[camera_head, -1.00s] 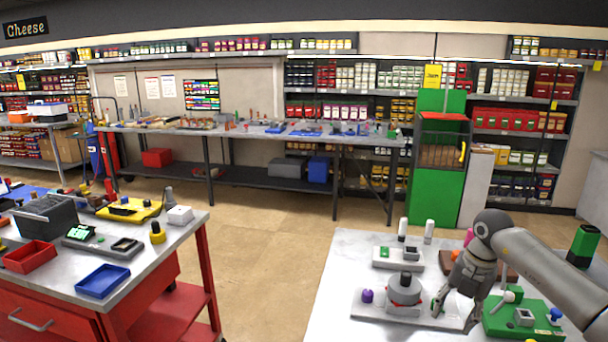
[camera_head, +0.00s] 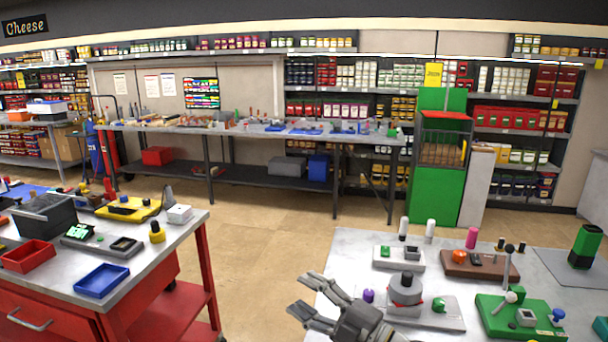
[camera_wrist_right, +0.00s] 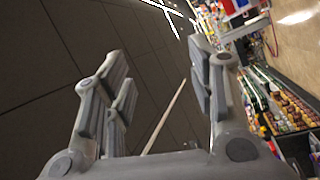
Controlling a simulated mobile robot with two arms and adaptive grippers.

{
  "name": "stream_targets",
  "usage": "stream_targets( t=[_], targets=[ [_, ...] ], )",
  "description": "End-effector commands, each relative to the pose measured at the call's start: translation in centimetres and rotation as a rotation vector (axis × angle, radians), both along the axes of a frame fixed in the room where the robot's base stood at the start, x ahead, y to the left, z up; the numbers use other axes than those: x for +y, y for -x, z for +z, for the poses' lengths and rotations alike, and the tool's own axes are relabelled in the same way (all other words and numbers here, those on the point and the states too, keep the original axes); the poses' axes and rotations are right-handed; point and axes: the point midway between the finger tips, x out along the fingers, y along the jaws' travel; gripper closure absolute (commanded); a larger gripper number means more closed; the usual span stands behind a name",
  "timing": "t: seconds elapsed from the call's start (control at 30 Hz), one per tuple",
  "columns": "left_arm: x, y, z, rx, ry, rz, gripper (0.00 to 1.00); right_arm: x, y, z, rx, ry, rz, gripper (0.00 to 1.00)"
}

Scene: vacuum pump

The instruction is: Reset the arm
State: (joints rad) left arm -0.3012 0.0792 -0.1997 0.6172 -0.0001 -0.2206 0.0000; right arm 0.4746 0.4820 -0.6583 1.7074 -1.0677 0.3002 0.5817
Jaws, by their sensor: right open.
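My right gripper (camera_head: 318,298) is open and empty in the head view, at the left edge of the right-hand grey table (camera_head: 345,252). Its fingers point up and left, over the gap between the tables. In the right wrist view its spread fingers (camera_wrist_right: 165,85) show with nothing between them. The grey vacuum pump (camera_head: 404,290) with a red band stands on its pale base plate (camera_head: 450,314), just right of the gripper and apart from the fingers. My left gripper is not in view.
A green fixture (camera_head: 515,318), a brown block (camera_head: 480,265) and a purple knob (camera_head: 368,296) are on the right table. A red workbench (camera_head: 180,245) with a blue tray (camera_head: 102,280) stands at left. The floor between is clear.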

Motion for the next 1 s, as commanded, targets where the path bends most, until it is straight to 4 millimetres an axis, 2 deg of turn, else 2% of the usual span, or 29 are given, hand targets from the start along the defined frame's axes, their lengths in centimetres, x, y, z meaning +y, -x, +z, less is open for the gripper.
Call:
stream_targets(
  t=[0.1, 0.23, 0.37, 0.47, 0.57, 0.67, 0.8, 1.0],
  targets=[
    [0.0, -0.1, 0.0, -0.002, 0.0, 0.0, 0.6, -2.2, 0.1, 0.8, 0.077, -0.195, -0.174, 0.49],
    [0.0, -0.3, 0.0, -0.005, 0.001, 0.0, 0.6, -6.2, 0.2, -0.2, 0.207, -0.361, -0.386, 0.49],
    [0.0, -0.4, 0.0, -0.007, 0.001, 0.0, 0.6, -10.6, 1.3, -3.4, 0.382, -0.478, -0.602, 0.49],
    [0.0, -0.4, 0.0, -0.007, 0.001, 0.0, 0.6, -13.7, 3.1, -7.0, 0.543, -0.531, -0.763, 0.49],
    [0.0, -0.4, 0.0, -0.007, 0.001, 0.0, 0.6, -16.4, 6.1, -11.1, 0.725, -0.554, -0.913, 0.49],
    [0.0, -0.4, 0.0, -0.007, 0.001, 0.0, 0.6, -18.4, 10.2, -15.3, 0.923, -0.548, -1.044, 0.49],
    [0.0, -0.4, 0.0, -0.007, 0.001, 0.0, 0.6, -19.8, 16.9, -20.0, 1.192, -0.499, -1.176, 0.49],
    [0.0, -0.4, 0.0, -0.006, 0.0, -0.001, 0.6, -20.1, 25.1, -23.4, 1.484, -0.402, -1.267, 0.49]
  ],
)
